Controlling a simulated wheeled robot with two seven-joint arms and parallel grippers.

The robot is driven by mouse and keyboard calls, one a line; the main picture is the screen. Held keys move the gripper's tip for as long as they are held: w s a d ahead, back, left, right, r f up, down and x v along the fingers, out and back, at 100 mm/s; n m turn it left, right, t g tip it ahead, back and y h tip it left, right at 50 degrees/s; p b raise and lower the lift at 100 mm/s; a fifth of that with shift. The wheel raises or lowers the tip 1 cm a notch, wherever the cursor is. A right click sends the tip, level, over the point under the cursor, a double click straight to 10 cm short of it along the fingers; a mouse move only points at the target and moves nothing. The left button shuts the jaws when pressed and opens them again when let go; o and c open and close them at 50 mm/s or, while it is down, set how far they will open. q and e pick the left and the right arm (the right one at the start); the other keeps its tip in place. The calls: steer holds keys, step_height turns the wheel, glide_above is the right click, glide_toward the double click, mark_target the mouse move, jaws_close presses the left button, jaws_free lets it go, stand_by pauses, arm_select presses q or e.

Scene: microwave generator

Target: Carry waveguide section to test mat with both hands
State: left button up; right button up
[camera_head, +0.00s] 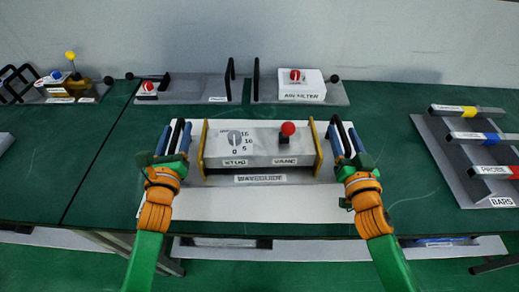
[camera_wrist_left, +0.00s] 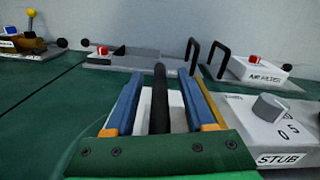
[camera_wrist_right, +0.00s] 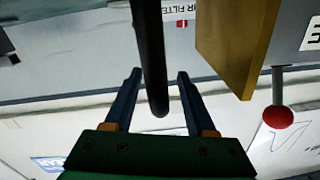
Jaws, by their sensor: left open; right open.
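The waveguide section (camera_head: 262,150) is a grey box with gold end flanges, a STUB dial, a red VANE knob and black bar handles at both ends. It sits on a grey base labelled WAVEGUIDE (camera_head: 225,180), over a white flat sheet (camera_head: 250,208); no label shows whether this is the test mat. My left gripper (camera_head: 176,140) is open at the left handle; in the left wrist view the black bar (camera_wrist_left: 160,95) lies between the blue fingers. My right gripper (camera_head: 345,140) is open at the right handle; the right wrist view shows that bar (camera_wrist_right: 150,60) between the fingers.
A grey rack of bars (camera_head: 450,170) stands at the right. The AIR FILTER unit (camera_head: 302,88) and a grey tray with a red knob (camera_head: 195,90) stand behind. A unit with a yellow ball (camera_head: 70,56) is at the far left. Green table is clear left of the sheet.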

arm_select(q)
jaws_close()
arm_select(e)
jaws_close()
arm_select(q)
steer(key=shift+d+r, duration=0.1)
steer(key=shift+r, duration=0.05)
arm_select(e)
steer(key=shift+a+r, duration=0.1)
stand_by(0.9)
